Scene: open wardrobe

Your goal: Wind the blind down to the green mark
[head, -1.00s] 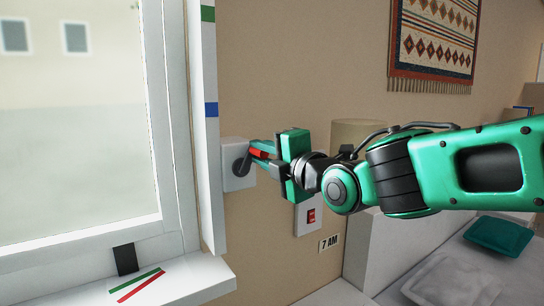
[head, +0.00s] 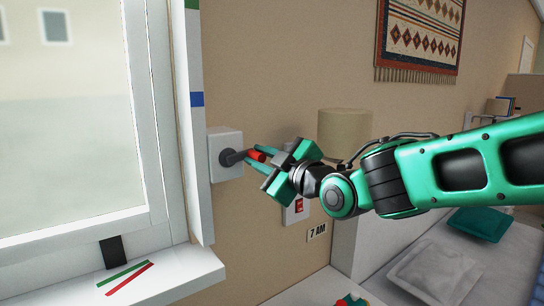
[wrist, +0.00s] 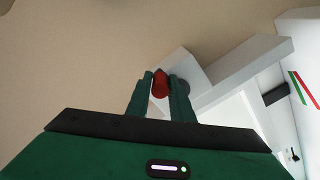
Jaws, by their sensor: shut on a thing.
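The winder is a white box (head: 225,155) on the wall right of the window, with a dark crank arm (head: 233,157) and a red knob (head: 257,155). My gripper (head: 260,158) is shut on the red knob, which also shows between the fingers in the wrist view (wrist: 160,86). The crank arm points right. The green mark (head: 192,4) is at the top of the white strip beside the window frame, cut by the picture's edge. A blue mark (head: 197,99) is lower on that strip. The blind itself is not seen in the visible part of the window.
A red switch (head: 299,205) and a "7 AM" label (head: 317,232) are on the wall below my gripper. The sill (head: 170,275) bears green and red stripes. A lamp (head: 343,132) and a bed with pillows (head: 436,272) stand to the right.

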